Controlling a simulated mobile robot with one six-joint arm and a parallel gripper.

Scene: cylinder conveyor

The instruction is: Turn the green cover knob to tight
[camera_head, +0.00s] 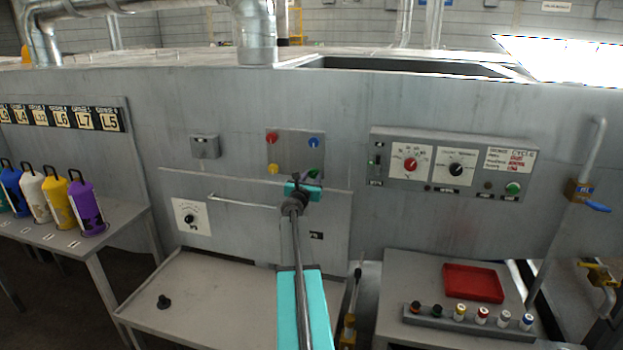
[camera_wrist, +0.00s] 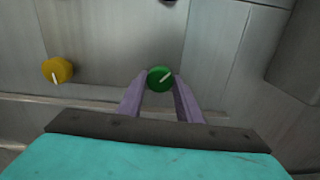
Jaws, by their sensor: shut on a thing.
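The green cover knob (camera_wrist: 159,79) is round with a white pointer line, which slants up to the right in the wrist view. My gripper (camera_wrist: 160,85) has its two purple-grey fingers on either side of the knob and is shut on it. In the head view my gripper (camera_head: 312,175) reaches the lower right corner of a small grey panel (camera_head: 295,150), and it hides most of the green knob there. A yellow knob (camera_wrist: 57,70) is to the left in the wrist view, its white line pointing down.
The small panel also has a red knob (camera_head: 272,137) and a blue knob (camera_head: 313,142). A horizontal handle bar (camera_head: 240,202) runs just below left of my gripper. A control box (camera_head: 450,165) is to the right.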

